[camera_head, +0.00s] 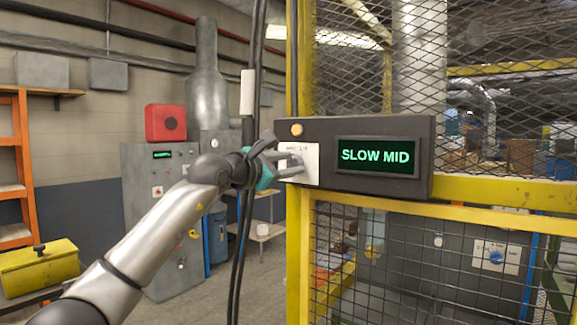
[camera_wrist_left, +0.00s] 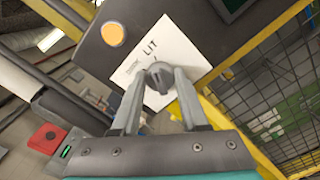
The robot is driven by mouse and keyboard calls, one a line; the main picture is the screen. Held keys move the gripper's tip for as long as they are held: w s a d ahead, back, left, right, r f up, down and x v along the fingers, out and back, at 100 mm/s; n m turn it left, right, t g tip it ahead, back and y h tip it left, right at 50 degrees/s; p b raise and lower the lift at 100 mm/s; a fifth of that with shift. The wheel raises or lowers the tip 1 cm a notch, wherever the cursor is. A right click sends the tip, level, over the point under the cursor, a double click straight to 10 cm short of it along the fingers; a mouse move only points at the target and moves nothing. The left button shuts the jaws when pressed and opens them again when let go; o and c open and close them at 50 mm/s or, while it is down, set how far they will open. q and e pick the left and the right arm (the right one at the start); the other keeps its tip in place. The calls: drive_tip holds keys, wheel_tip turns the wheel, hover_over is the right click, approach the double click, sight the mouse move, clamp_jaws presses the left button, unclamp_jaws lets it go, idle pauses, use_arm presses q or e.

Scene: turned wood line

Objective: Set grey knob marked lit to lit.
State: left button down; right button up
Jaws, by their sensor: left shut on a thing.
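The grey knob (camera_wrist_left: 160,71) sits on a white plate (camera_wrist_left: 186,45) with the word LIT and smaller text I cannot read. My left gripper (camera_wrist_left: 161,84) is shut on the knob, with one finger on each side of it. In the head view my left gripper (camera_head: 284,165) reaches the plate (camera_head: 312,153) from the left and mostly hides the knob. Which way the knob points I cannot tell. The plate is on a dark control box (camera_head: 425,150) whose display (camera_head: 376,156) reads SLOW MID in green. My right gripper is not in view.
A round amber button (camera_head: 296,129) is above the plate. The box is fixed at a yellow post (camera_head: 300,250) and mesh fence (camera_head: 370,215). Dark cables (camera_head: 245,240) hang close behind my left wrist. A grey cabinet (camera_head: 150,200) with a red box (camera_head: 165,122) stands further back.

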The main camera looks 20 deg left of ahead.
use_arm(q)
drive_tip(key=shift+m, duration=0.3)
drive_tip(key=shift+c, duration=2.1)
unclamp_jaws()
drive_tip(key=shift+s+a+b, duration=0.15)
drive_tip(key=shift+s+b, duration=0.15)
drive_tip(key=shift+s, duration=0.1)
drive_tip(key=b+v, duration=0.5)
drive_tip(key=v, duration=0.9)
drive_tip(key=shift+s, duration=0.15)
